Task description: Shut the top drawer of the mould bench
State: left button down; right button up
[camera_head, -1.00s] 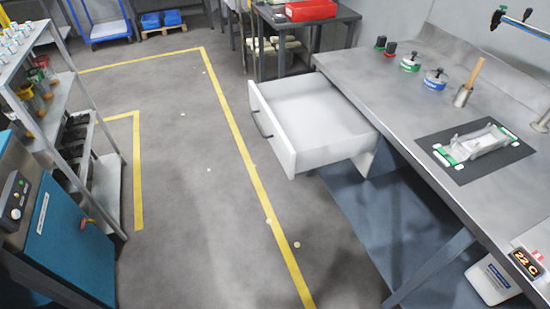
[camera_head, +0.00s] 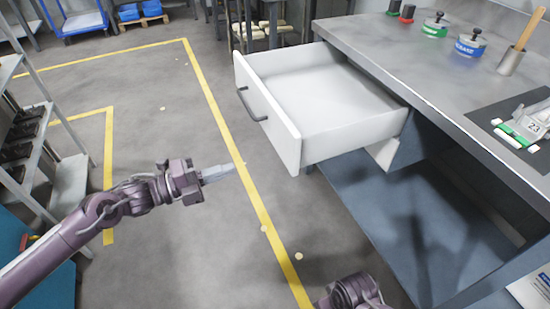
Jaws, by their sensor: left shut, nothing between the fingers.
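The white top drawer (camera_head: 320,100) of the mould bench (camera_head: 440,85) stands pulled out to the left and looks empty. Its front panel (camera_head: 266,118) carries a dark bar handle (camera_head: 248,106). My left gripper (camera_head: 232,170) is shut and empty, in front of the drawer front and lower in the picture, apart from it. A part of my right arm (camera_head: 350,293) shows at the bottom edge; its gripper fingers are not visible.
A shelf rack (camera_head: 60,170) stands at the left. Green and blue pots (camera_head: 470,44) and a dark mat (camera_head: 490,117) with a mould lie on the bench top. The floor (camera_head: 170,100) before the drawer is clear, with yellow lines.

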aim_at(288, 151)
pick_arm(q)
jog(key=x, duration=1.3)
